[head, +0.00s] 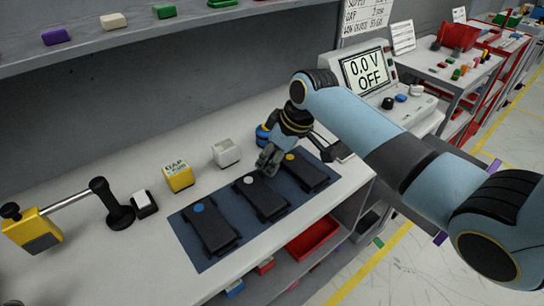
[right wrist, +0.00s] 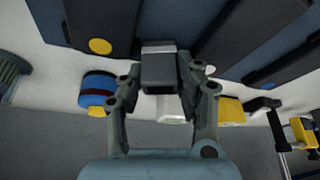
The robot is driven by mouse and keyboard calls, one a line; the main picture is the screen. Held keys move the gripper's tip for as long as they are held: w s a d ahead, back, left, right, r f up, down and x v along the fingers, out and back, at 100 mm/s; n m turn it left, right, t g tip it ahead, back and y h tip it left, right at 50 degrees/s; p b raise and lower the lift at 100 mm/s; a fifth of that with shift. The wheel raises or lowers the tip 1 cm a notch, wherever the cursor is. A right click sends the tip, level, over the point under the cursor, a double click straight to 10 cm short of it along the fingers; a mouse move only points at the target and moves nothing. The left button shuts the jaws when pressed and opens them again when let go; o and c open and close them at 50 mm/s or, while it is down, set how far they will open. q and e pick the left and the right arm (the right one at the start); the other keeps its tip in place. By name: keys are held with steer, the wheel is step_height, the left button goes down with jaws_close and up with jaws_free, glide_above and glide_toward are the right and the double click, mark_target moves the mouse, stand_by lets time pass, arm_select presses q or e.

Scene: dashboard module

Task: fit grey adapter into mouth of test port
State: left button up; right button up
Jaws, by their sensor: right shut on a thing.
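My right gripper (head: 268,160) points down over the back edge of the dark blue mat, between the white box and the module with a yellow dot. In the right wrist view its two fingers (right wrist: 158,75) are shut on a dark grey block, the grey adapter (right wrist: 158,72), with a lighter band on one edge. In the head view I cannot clearly separate the adapter from the fingers. I cannot tell which thing is the test port, and no mouth is clearly visible. My left gripper is not in view.
Several black modules (head: 209,228) with coloured dots lie on the mat (head: 192,246). Behind it stand a yellow box (head: 178,176), a white box (head: 226,152) and a blue round thing (head: 262,134). A meter (head: 368,72) reads "0.0 V OFF". A yellow-ended tool (head: 34,231) is at left.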

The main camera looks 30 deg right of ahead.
steer(key=o, duration=0.8)
steer(key=shift+f, duration=0.1)
steer(key=o, duration=0.3)
steer(key=shift+o, duration=0.2)
